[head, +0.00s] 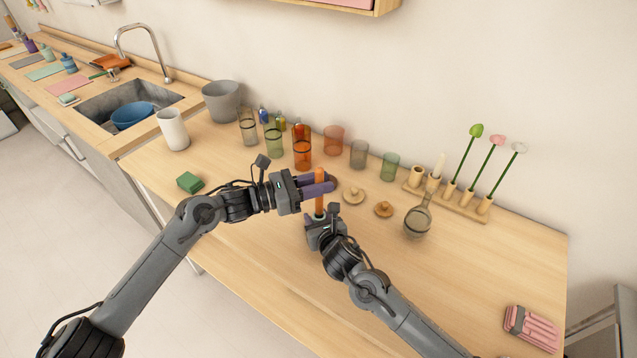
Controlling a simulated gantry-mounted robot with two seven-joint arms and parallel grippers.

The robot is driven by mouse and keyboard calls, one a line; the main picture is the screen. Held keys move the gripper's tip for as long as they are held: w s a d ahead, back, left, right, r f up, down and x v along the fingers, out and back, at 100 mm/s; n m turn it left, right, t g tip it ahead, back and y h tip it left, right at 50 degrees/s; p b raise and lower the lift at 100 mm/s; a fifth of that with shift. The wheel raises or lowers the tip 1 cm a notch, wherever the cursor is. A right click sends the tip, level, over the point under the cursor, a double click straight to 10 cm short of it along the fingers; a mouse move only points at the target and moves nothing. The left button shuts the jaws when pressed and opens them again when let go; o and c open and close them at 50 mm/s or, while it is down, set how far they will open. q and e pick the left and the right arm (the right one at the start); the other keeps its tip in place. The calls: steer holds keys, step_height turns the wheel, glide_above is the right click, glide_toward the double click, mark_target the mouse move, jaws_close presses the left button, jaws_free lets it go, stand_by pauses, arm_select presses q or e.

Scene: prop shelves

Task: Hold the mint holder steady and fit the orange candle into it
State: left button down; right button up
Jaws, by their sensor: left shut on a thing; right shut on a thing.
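The orange candle (319,203) stands upright between the purple fingers of my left gripper (320,186). That gripper is shut on it around its upper part. My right gripper (318,222) is directly below, low over the counter, and is shut on the mint holder (318,216). Only a small pale part of the holder shows; the rest is hidden by the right gripper. The candle's lower end is right at the top of the holder. I cannot tell whether it is inside the holder or just above it.
Tinted glasses (359,154) line the wall behind. A wooden rack (468,209) holds flowers. A green block (190,182) is at left. The front right counter is mostly clear.

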arm_select(q)
steer(key=shift+f, duration=1.9)
stand_by(1.8)
steer(key=c, duration=0.8)
jaws_free()
steer(key=shift+c, duration=0.2)
steer(key=v, duration=1.2)
arm_select(e)
steer(key=o, duration=1.3)
steer(key=shift+c, duration=0.2)
